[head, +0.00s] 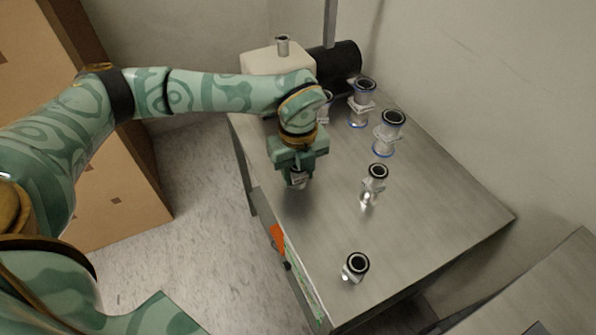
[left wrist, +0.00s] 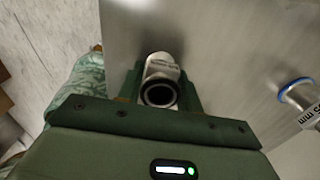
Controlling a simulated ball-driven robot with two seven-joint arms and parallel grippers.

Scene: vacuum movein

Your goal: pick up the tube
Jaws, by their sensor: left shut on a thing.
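My left gripper (head: 297,181) is over the left part of the metal table, shut on a tube (head: 297,177). In the left wrist view the tube (left wrist: 162,72) stands between the two green fingers (left wrist: 160,88), its dark-rimmed round opening facing the camera. In the head view most of this tube is hidden by the gripper. I cannot tell whether its lower end touches the table. My right gripper is not in view.
A beige box (head: 260,60) and black cylinder (head: 342,62) are behind. Cardboard boxes (head: 110,200) stand left.

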